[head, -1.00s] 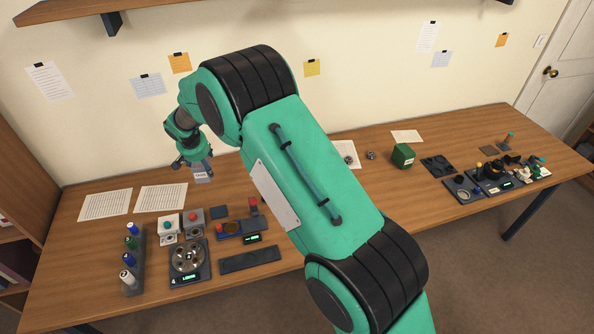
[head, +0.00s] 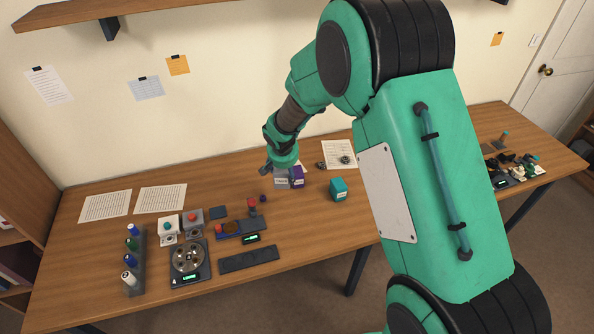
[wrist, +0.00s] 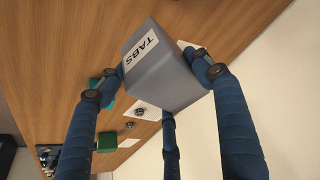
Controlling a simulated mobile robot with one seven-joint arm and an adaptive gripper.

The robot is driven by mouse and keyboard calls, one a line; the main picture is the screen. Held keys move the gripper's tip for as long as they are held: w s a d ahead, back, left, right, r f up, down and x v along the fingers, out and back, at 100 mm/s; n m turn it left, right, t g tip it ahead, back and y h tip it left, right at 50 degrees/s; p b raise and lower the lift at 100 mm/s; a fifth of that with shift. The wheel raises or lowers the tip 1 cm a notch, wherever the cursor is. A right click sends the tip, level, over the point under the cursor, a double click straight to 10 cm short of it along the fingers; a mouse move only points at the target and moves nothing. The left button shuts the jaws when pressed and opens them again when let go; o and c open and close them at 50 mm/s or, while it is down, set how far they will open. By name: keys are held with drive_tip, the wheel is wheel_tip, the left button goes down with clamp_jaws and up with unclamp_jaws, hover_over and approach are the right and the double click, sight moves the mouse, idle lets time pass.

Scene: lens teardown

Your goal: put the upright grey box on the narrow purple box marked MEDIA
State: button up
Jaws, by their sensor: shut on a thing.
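The grey box (head: 281,179), with a white label reading TABS in the wrist view (wrist: 172,75), is between the fingers of my gripper (head: 276,166). In the wrist view the dark blue fingers (wrist: 155,85) are closed against its sides. The narrow purple box (head: 297,178) stands at the back middle of the table, right beside the grey box in the head view. I cannot tell whether the two touch or how high the grey box is. The purple box does not show in the wrist view; its marking is too small to read.
A teal box (head: 338,188) stands just right of the purple box. Small round parts (head: 345,160) and a paper lie behind it. A keyboard-like dark strip (head: 249,259) and lens parts lie at the front left. A green box (wrist: 107,142) shows in the wrist view.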

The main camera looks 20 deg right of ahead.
drive_tip(key=s+d, duration=0.7)
drive_tip(key=shift+s+m+p, duration=0.3)
drive_tip(key=shift+w+f, duration=0.1)
drive_tip(key=shift+w, duration=0.05)
hover_over(300, 171)
drive_tip(key=shift+f, duration=0.75)
drive_tip(key=shift+f, duration=1.7)
drive_tip(key=shift+f+b, duration=0.2)
drive_tip(key=shift+b, duration=0.25)
